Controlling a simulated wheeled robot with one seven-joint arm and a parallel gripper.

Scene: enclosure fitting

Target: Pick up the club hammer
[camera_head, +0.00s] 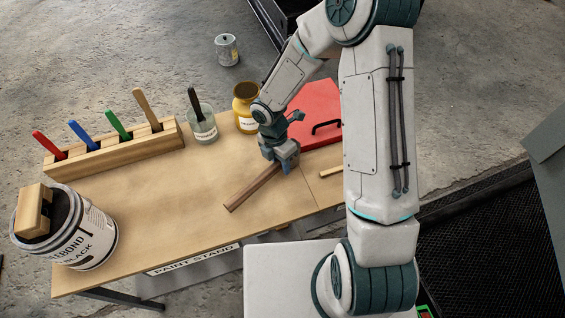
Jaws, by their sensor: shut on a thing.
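The club hammer shows as a brown wooden handle (250,190) that slants across the bench top, its free end pointing to the lower left. Its upper right end meets my gripper (283,163), which is shut on it. The hammer's head cannot be told apart from the gripper and may be hidden by it. I cannot tell whether the handle touches the bench or is slightly above it.
The wooden bench (170,215) holds a rack (115,148) of colour-handled tools, a glass jar (202,125), a yellow jar (246,108), a red case (312,110) and a large paint can (75,235). A pale stick (331,172) lies right of the hammer. The bench's middle is clear.

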